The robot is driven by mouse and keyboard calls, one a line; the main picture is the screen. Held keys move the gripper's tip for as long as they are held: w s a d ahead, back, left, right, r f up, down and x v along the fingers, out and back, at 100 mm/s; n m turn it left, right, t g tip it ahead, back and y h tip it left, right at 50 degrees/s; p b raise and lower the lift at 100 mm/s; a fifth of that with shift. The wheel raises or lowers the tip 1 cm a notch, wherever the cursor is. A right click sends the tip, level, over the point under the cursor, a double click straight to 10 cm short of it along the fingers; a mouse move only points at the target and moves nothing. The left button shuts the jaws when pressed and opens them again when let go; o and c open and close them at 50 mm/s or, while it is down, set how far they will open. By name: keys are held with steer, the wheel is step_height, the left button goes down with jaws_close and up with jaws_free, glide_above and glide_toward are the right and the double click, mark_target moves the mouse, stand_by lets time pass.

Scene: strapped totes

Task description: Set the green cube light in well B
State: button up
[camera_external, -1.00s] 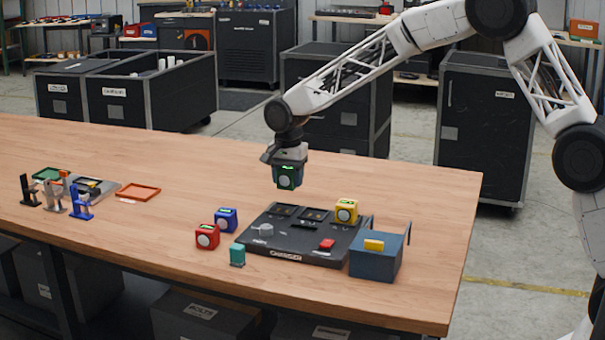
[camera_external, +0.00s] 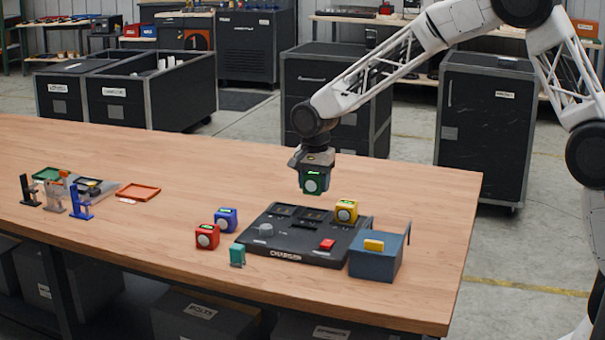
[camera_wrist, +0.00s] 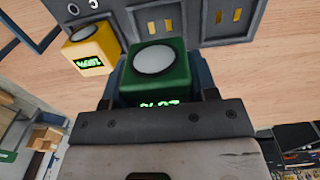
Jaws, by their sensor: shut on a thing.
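My gripper (camera_external: 313,176) is shut on the green cube light (camera_external: 312,185), which has a pale round lens and a lit green display. The cube hangs upright above the back part of the dark charger (camera_external: 270,238), with a gap below it. In the wrist view the green cube (camera_wrist: 155,78) sits between the jaws. The charger has a back row of wells; the left well (camera_external: 283,210) and middle well (camera_external: 313,215) look empty. The yellow cube light (camera_external: 346,211) sits at the right end. The well letters are too small to read.
A blue cube light (camera_external: 226,220) and a red one (camera_external: 207,237) stand left of the charger, with a teal object (camera_external: 237,255) in front. A blue-grey box (camera_external: 375,262) with a yellow top piece stands right. The wooden table (camera_external: 230,165) behind is clear.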

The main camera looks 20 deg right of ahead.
mark_target(314, 194)
steer(key=shift+f, duration=0.1)
steer(key=shift+f, duration=1.55)
steer(key=shift+f, duration=1.55)
stand_by(1.1)
steer(key=o, duration=1.5)
steer(key=shift+c, duration=0.2)
steer(key=shift+r, duration=0.15)
steer(key=shift+r, duration=4.35)
